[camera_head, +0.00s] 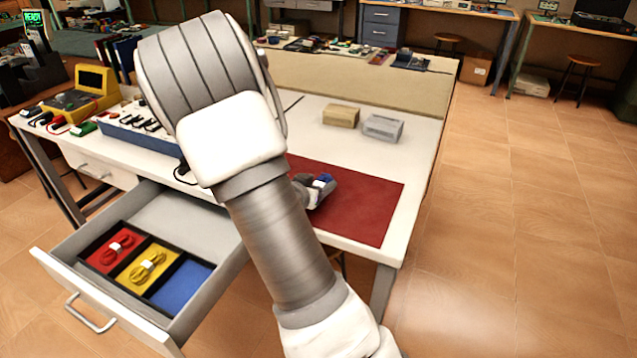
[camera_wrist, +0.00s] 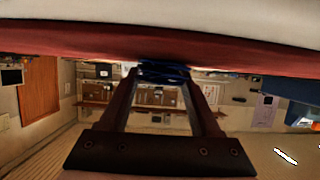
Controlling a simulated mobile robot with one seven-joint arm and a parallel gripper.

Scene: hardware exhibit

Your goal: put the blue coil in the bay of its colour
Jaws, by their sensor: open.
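The blue coil (camera_head: 323,180) with a white band lies on the red mat (camera_head: 362,205) on the white table, partly hidden by my gripper (camera_head: 316,189). In the wrist view the blue coil (camera_wrist: 163,73) shows at the fingertips of my gripper (camera_wrist: 162,80), between the two fingers. The gripper is open and low over the mat; I cannot tell whether it touches the coil. The open drawer (camera_head: 120,318) at the lower left holds a divided tray. Its blue bay (camera_head: 181,287) is empty. The red bay (camera_head: 97,260) and yellow bay (camera_head: 134,279) each hold a coil of their own colour.
A tan box (camera_head: 341,115) and a grey box (camera_head: 383,127) stand behind the mat. A blue case (camera_head: 145,130) and a yellow device (camera_head: 85,95) stand at the left of the table. My arm hides part of the table and the drawer's right side.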

